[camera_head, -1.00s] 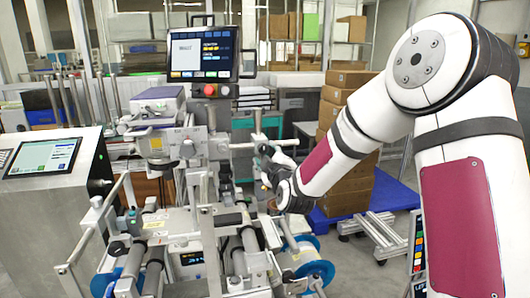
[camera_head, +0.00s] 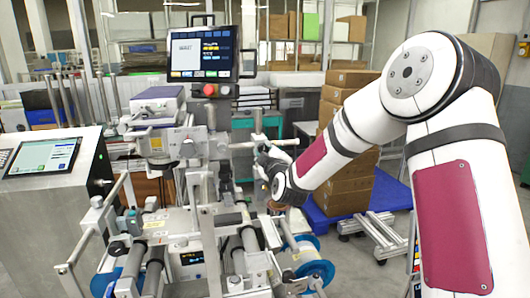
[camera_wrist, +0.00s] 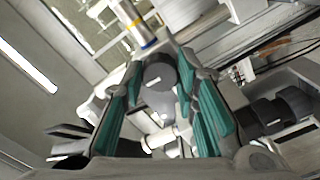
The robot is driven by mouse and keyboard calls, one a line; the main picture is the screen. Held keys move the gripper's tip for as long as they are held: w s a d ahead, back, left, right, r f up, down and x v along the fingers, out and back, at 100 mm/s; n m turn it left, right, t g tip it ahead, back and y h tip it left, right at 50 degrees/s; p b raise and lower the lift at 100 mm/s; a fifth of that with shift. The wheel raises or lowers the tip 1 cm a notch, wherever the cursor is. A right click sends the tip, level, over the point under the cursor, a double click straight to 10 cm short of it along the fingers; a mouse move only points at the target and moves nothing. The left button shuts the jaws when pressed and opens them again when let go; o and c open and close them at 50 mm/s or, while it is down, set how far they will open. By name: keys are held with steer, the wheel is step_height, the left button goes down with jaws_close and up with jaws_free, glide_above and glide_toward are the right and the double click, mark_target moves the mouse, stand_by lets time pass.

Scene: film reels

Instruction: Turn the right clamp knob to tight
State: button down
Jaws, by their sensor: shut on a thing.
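In the wrist view, a dark round knob (camera_wrist: 160,72) with a small white mark on its face sits between the teal pads of my gripper (camera_wrist: 162,88). The fingers are shut on it, one on each side. In the head view, my gripper (camera_head: 262,158) is at the upright frame of the reel machine (camera_head: 205,215), right of its middle. The knob is hidden or too small to make out there. I cannot tell from the mark how tight it is.
A screen with a red button (camera_head: 209,90) stands above the machine. Blue-edged reels (camera_head: 316,272) sit low at the front. A grey console (camera_head: 55,205) is at the left. Stacked cardboard boxes (camera_head: 345,190) stand on a blue pallet (camera_head: 392,196) behind my arm.

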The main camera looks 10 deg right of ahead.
steer(key=shift+m, duration=0.3)
steer(key=m+b, duration=0.3)
steer(key=m, duration=0.3)
steer(key=shift+f+b, duration=0.1)
steer(key=shift+b, duration=0.3)
steer(key=m+b, duration=0.2)
steer(key=m, duration=0.2)
steer(key=shift+a+m+b, duration=0.1)
steer(key=shift+m+b, duration=2.45)
steer(key=shift+m, duration=4.05)
